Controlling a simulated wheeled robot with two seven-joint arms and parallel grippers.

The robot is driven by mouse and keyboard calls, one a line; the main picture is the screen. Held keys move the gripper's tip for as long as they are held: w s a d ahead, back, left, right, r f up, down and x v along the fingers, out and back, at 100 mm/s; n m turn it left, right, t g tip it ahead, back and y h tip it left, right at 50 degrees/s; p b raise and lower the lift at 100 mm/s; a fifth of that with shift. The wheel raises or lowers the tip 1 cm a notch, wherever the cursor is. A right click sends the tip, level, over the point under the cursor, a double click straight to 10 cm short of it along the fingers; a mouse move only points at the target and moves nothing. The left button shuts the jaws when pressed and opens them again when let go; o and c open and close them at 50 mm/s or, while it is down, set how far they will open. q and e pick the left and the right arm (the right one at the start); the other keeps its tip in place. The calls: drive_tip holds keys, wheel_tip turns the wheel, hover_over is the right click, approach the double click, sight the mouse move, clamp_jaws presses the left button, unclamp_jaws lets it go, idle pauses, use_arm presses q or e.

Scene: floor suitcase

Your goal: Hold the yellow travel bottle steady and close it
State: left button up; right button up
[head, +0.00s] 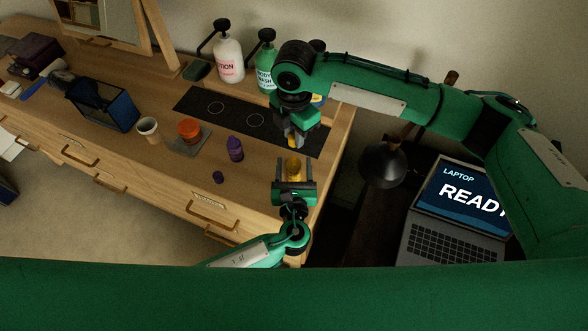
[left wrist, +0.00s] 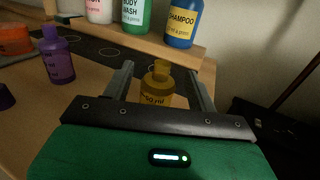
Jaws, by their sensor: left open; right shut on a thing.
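The yellow travel bottle (head: 293,168) stands upright near the right end of the counter. In the left wrist view the yellow bottle (left wrist: 156,88) shows a bare neck and sits between the two fingers of my left gripper (left wrist: 161,84). In the head view my left gripper (head: 293,178) comes from the front and is open around the bottle. My right gripper (head: 293,138) points down just behind and above the bottle in the picture. It is shut on a small yellow piece, apparently the cap (head: 292,143), apart from the bottle.
A purple bottle (head: 235,149) stands to the left, with a purple cap (head: 218,177) lying before it. An orange jar (head: 189,130), a cup (head: 148,130) and a blue mesh bin (head: 103,106) are farther left. Pump bottles (head: 229,60) stand behind. A laptop (head: 458,212) is at right.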

sight(294, 165)
use_arm(q)
drive_tip(key=shift+w, duration=1.6)
clamp_jaws()
use_arm(e)
drive_tip(key=shift+f, duration=2.45)
